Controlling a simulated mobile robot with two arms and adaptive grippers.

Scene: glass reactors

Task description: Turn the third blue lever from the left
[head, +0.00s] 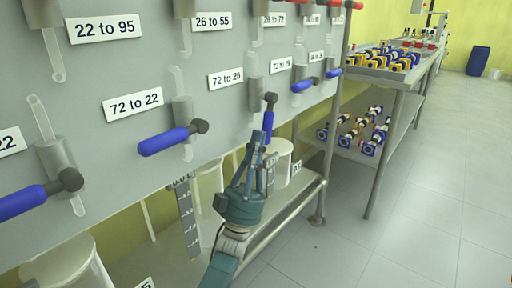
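A row of blue levers runs along the grey panel. The first lever (27,200) at the far left and the second lever (165,141) point left, roughly level. The third lever (267,124) from the left hangs down, with its dark hub at the top. My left gripper (259,142) reaches up from below, and its fingertips are at the lower end of this third lever. The fingers overlap the handle, so I cannot tell whether they grip it or are only beside it. My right gripper is not in view.
Two more blue levers (303,86) (333,73) sit farther right, both roughly level. White number labels (133,104) mark the panel. Below it are white vessels (284,160) and a metal frame (322,190). A bench (385,74) with coloured parts stands beyond. The floor (410,215) at right is clear.

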